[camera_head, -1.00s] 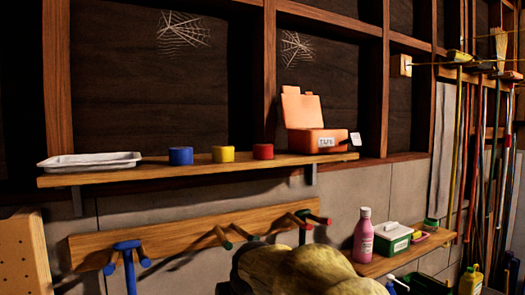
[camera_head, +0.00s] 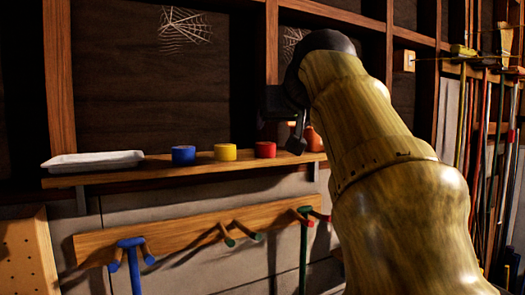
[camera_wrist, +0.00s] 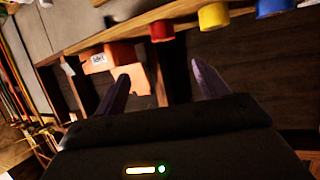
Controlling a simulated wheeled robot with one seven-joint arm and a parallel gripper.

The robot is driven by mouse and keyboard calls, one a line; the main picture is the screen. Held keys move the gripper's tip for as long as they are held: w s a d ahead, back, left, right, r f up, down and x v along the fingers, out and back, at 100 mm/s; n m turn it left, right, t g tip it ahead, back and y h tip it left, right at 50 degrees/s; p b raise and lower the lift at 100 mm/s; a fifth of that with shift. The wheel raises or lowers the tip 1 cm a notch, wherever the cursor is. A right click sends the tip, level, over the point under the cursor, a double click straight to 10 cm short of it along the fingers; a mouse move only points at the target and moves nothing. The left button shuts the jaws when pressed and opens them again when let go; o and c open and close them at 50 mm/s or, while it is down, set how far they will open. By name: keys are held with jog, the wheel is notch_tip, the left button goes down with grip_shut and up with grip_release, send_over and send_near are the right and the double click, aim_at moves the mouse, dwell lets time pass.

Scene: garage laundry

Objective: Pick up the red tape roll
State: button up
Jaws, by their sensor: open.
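The red tape roll (camera_head: 265,150) sits on the wooden wall shelf (camera_head: 110,178), right of the yellow roll (camera_head: 225,152) and the blue roll (camera_head: 183,155). In the wrist view, the red roll (camera_wrist: 161,31) shows beyond the gap between my fingers, on the shelf edge. My gripper (camera_head: 281,135) is raised near the right part of the shelf, and appears just above and right of the red roll in the head view. In the wrist view, its fingers (camera_wrist: 160,70) are apart with nothing between them. The gripper does not appear to touch the roll.
An orange box (camera_wrist: 120,58) with a label stands on the shelf beside the red roll; my arm mostly hides it in the head view. A white tray (camera_head: 92,162) lies at the shelf's left end. A peg rail (camera_head: 180,238) hangs below.

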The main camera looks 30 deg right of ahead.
aim_at(267, 144)
jog(key=p+x, duration=0.4)
jog(key=x, duration=0.8)
jog(key=shift+w+f, duration=0.1)
jog(key=shift+f, duration=0.1)
jog(key=p+x, duration=0.2)
jog(key=x, duration=0.1)
jog(key=p+x, duration=0.1)
jog(key=shift+w+a+f+p, duration=0.25)
jog(key=shift+w+a+p, duration=0.05)
jog(key=shift+w+d+f, duration=0.1)
jog(key=shift+w+f, duration=0.15)
jog(key=shift+s, duration=0.15)
